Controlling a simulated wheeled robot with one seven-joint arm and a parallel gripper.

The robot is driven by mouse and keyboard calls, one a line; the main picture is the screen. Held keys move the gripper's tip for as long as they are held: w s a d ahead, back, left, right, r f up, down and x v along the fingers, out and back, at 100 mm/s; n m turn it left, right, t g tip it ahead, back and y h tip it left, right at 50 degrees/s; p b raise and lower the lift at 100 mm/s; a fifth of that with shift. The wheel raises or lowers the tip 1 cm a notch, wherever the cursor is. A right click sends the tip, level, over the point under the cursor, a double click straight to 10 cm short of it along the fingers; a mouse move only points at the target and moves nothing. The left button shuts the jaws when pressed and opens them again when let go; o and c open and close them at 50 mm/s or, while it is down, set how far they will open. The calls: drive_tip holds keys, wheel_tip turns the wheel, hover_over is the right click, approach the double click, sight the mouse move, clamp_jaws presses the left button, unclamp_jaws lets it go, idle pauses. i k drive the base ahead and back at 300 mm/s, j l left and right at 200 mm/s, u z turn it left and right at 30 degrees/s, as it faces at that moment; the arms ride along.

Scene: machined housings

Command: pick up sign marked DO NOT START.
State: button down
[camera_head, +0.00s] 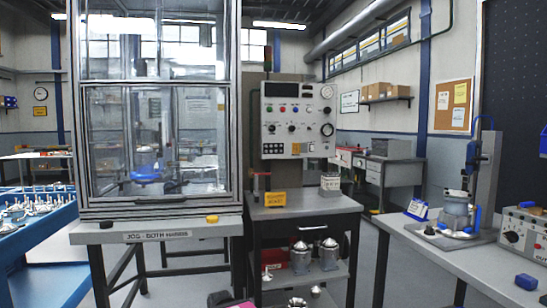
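No sign in view can be read clearly as DO NOT START. A small yellow sign with dark lettering (275,199) stands at the front left of the dark control stand's top; its words are too small to read surely. A blue and white sign (417,210) stands at the left of the right-hand bench. A pale lettered block or container (330,183) stands at the right of the control stand's top. I see no gripper fingers. A dark rounded shape at the bottom edge is cut off, and I cannot tell what it is.
The control stand (305,210) has a panel of buttons and dials (297,120) behind it and metal parts on its lower shelves. A glazed cabinet (155,110) stands left, a blue tray cart (40,228) far left. The right bench (480,262) holds a fixture. Floor shows between them.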

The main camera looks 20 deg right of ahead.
sight(274, 200)
drive_tip(key=k+l, duration=0.1)
drive_tip(key=l, duration=0.25)
drive_tip(key=k+l, duration=0.1)
drive_tip(key=l, duration=0.2)
drive_tip(key=k+l, duration=0.1)
drive_tip(key=l, duration=0.25)
drive_tip(key=l+u, duration=0.1)
drive_tip(key=l, duration=0.25)
drive_tip(key=k, duration=0.05)
